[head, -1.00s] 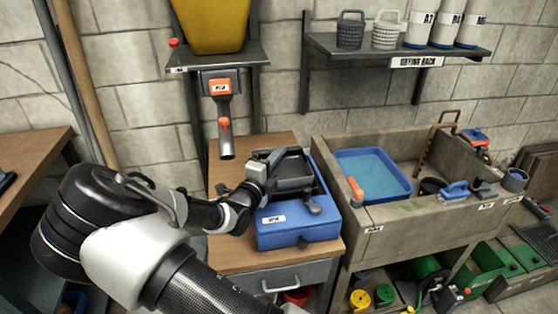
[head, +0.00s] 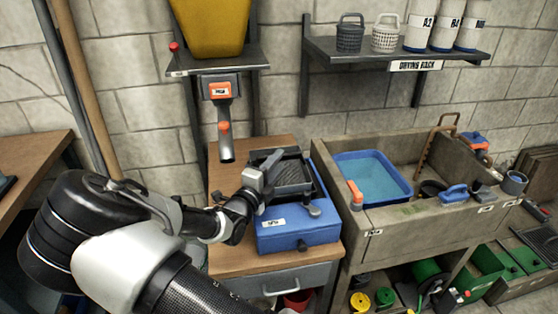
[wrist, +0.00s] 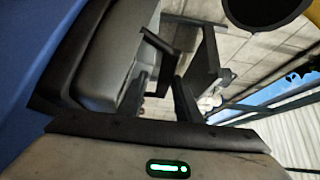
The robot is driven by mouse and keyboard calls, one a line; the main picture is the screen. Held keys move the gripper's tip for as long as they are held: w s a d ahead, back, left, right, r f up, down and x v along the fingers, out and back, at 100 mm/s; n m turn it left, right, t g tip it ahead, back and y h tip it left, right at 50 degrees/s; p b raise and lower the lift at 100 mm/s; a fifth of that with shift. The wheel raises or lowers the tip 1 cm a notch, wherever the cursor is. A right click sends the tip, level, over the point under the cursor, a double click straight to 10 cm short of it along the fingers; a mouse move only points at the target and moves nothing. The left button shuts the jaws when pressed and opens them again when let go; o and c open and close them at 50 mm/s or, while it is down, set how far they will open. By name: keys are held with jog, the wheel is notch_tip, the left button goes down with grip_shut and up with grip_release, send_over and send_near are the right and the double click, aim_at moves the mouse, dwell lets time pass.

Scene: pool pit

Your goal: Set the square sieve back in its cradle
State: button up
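The square sieve (head: 291,177), a dark frame with a mesh floor, is on or just over the top of the blue box (head: 297,232), which has a white label. I cannot tell whether it is seated or slightly raised. My gripper (head: 270,172) is at the sieve's left side, its dark fingers overlapping the rim. In the wrist view my finger parts (wrist: 180,75) are dark and close to a grey block with a black lip (wrist: 112,50); blue fills the left edge. Whether the fingers grip the sieve's rim cannot be made out.
An orange-and-grey nozzle (head: 225,140) hangs from a bracket above the bench, just behind my gripper. A stone sink (head: 400,222) with a blue tray (head: 345,160) stands to the right. The wooden bench top (head: 226,255) is bare at the front left.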

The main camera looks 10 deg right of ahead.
jog(key=p+v, duration=0.1)
jog(key=v, duration=0.8)
jog(key=shift+s+a+f+p, duration=0.1)
jog(key=shift+s+a+p, duration=0.15)
jog(key=shift+a+p, duration=0.05)
jog(key=shift+s, duration=0.2)
jog(key=s+d+r+m+g+y, duration=0.25)
jog(key=s+d+m+g, duration=1.05)
jog(key=m, duration=1.1)
jog(key=s+a+r+m+t+y, duration=0.2)
jog(key=s+r+m, duration=0.4)
jog(key=m, duration=0.5)
jog(key=s+a+r+m+t+y, duration=0.2)
jog(key=s+a+r+m+y, duration=0.2)
jog(key=m, duration=0.7)
notch_tip(320, 180, up, 5)
jog(key=shift+s+f+m+y, duration=0.2)
jog(key=shift+s+m+y, duration=0.1)
jog(key=shift+s+y, duration=0.9)
